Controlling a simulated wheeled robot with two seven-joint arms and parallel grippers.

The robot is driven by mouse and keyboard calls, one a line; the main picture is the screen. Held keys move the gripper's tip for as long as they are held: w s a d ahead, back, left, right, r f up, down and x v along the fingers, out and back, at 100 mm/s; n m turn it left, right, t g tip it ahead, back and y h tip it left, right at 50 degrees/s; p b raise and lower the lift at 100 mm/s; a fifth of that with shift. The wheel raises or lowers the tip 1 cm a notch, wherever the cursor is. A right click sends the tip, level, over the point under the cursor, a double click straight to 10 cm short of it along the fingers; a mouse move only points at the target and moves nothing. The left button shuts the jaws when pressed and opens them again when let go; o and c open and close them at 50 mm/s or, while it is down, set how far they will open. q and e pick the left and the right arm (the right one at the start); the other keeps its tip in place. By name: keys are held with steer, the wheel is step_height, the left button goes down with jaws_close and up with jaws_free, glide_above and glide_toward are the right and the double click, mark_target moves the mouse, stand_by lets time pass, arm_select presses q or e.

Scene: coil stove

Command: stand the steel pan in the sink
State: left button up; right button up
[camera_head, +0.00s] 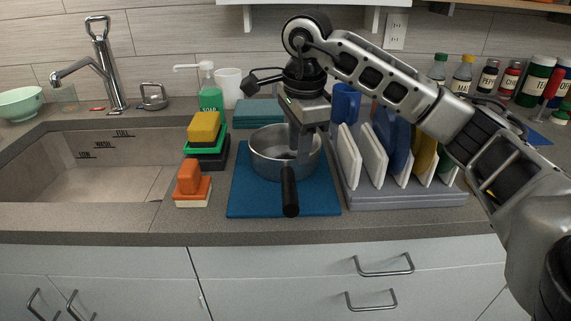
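The steel pan (265,160) stands upright on a blue mat (242,203) on the counter, its black handle pointing toward the front edge. My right gripper (299,152) reaches down over the right part of the pan, and its fingers overlap the pan's opening and right rim. I cannot tell whether the fingers touch the pan or how far apart they are. The sink (100,180) is the empty grey basin at the left, with level marks on its back wall. My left gripper is not in view.
Stacked sponges (204,128) and an orange block (190,178) stand between pan and sink. A dish rack (400,200) with upright plates is close on the pan's right. The faucet (103,65), soap bottle (210,98) and white cup (229,88) stand behind.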

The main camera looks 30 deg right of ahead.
mark_target(292, 165)
steer(key=f, duration=0.2)
steer(key=w+f, duration=0.1)
steer(key=f, duration=0.2)
steer(key=shift+w+a+f+p, duration=0.15)
steer(key=shift+f+p, duration=0.15)
jaws_close()
steer(key=shift+a+r, duration=0.1)
stand_by(1.1)
